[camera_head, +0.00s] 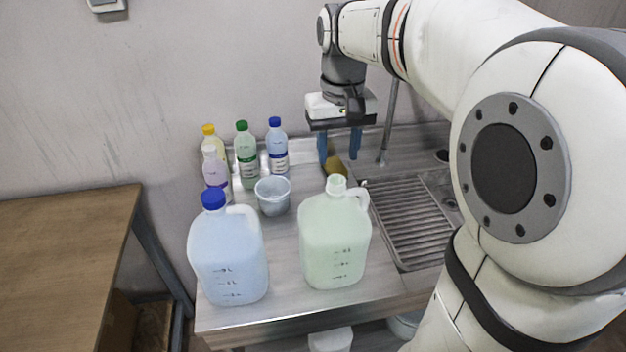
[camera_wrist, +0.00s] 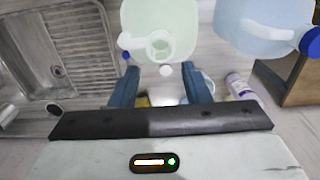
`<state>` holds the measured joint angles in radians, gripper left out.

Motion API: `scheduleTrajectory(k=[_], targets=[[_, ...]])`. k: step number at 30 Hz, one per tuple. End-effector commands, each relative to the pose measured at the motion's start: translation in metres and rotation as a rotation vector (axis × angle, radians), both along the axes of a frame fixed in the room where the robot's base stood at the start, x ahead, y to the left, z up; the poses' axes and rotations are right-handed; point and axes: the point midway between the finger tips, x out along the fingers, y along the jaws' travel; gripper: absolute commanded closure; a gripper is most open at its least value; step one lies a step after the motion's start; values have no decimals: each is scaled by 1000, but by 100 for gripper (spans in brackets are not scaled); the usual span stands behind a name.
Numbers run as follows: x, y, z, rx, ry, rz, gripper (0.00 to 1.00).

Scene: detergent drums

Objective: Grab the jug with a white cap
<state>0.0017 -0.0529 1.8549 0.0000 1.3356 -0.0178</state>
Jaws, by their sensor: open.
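A pale green translucent jug (camera_head: 335,240) with a handle stands upright on the counter, right of centre. Its neck top looks pale, and I cannot tell clearly whether it is capped or open. It also shows at the top of the wrist view (camera_wrist: 160,22). A pale blue jug (camera_head: 229,256) with a blue cap stands to its left; it shows at the top right of the wrist view (camera_wrist: 258,25). My gripper (camera_head: 340,158) is open and empty, pointing down behind and above the green jug. In the wrist view its fingertips (camera_wrist: 159,75) are apart.
A small bucket (camera_head: 272,196) stands behind the jugs. Several bottles, including a green-capped one (camera_head: 246,155), stand by the wall. A yellow item (camera_head: 336,163) lies below my gripper. A metal sink (camera_head: 412,221) is at right, a wooden table (camera_head: 60,235) at left.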

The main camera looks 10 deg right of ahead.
Motion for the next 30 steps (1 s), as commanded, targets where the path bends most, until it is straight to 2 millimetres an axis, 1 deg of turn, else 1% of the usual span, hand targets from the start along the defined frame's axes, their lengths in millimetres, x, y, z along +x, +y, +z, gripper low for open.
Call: scheduleTrajectory(k=[2,8,11,15,18,21,26,30], targets=[[3,0,-3,0,8,0,57],[1,0,-26,0,9,-1,57],[-1,0,-39,0,9,-1,57],[-3,0,-61,0,8,-1,57],[-3,0,-71,0,7,-1,57],[-2,0,-75,0,5,-1,57],[-2,0,-75,0,4,-2,57],[-2,0,-75,0,4,-2,67]])
